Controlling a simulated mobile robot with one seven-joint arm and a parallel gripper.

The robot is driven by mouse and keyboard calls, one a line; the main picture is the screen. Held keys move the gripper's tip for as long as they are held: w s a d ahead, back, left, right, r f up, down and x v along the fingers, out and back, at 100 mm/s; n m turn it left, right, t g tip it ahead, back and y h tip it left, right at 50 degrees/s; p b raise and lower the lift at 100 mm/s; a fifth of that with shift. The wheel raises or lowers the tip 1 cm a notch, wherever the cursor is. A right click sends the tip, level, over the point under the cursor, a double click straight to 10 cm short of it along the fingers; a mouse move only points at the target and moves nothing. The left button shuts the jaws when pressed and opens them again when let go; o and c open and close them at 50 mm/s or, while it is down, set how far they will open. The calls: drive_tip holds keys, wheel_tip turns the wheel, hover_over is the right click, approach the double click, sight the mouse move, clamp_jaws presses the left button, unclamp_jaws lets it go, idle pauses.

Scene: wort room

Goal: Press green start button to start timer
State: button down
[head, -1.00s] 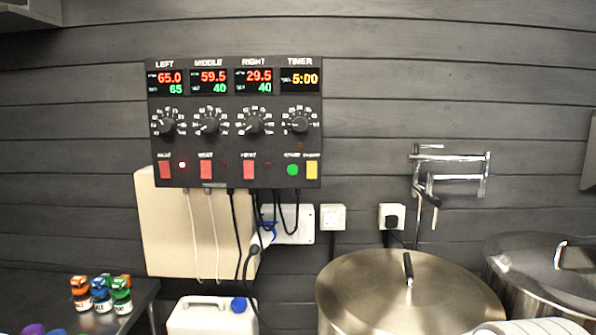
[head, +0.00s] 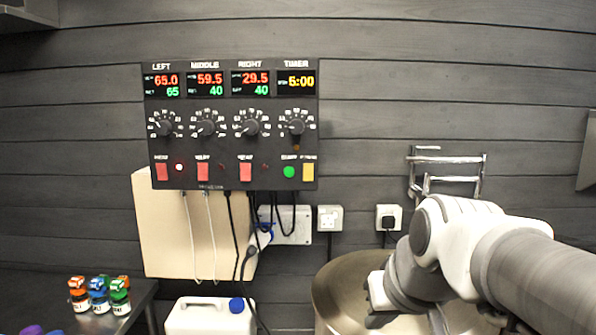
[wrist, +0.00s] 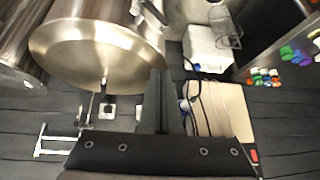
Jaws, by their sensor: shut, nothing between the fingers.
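The green start button (head: 289,172) is at the lower right of the black control panel (head: 225,150) on the wall, under the timer dial (head: 297,127). The timer display (head: 298,83) reads 5:00 in yellow. A yellow button (head: 308,172) sits just right of the green one. My gripper (head: 376,303) is shut and empty, low in front of the large pot, below and right of the panel, well apart from the button. In the wrist view, the green button cannot be seen; a red switch (wrist: 254,156) shows at the lower right.
The steel pot (head: 340,278) stands below right, partly hidden by my arm. A metal wall fixture (head: 447,160) and sockets (head: 329,218) are on the wall. Cables hang below the panel. A white canister (head: 205,318) and small jars (head: 98,296) are lower left. Space before the panel is clear.

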sight(291, 172)
drive_tip(key=w+a+r+n+t+y+p, duration=0.1)
drive_tip(key=w+a+r, duration=0.5)
drive_tip(key=w, duration=0.6)
drive_tip(key=w+a+r+n+t+y+p, duration=0.1)
drive_tip(key=w+a+r+n+y, duration=0.2)
drive_tip(key=w, duration=0.9)
drive_tip(key=a+r+y, duration=0.2)
drive_tip(key=a+r, duration=0.2)
drive_tip(key=shift+w+r+t+y, duration=0.15)
drive_tip(key=shift+w+t+y, duration=0.15)
drive_tip(key=shift+w+t, duration=0.1)
drive_tip(key=shift+s, duration=0.1)
drive_tip(key=shift+p, duration=0.35)
drive_tip(key=w+p, duration=0.6)
drive_tip(key=w, duration=0.1)
drive_tip(key=shift+w+r, duration=0.1)
drive_tip(key=shift+w, duration=0.05)
drive_tip(key=shift+w+p, duration=0.4)
drive_tip(key=shift+w, duration=0.35)
drive_tip(key=shift+w, duration=0.1)
drive_tip(key=shift+w, duration=0.35)
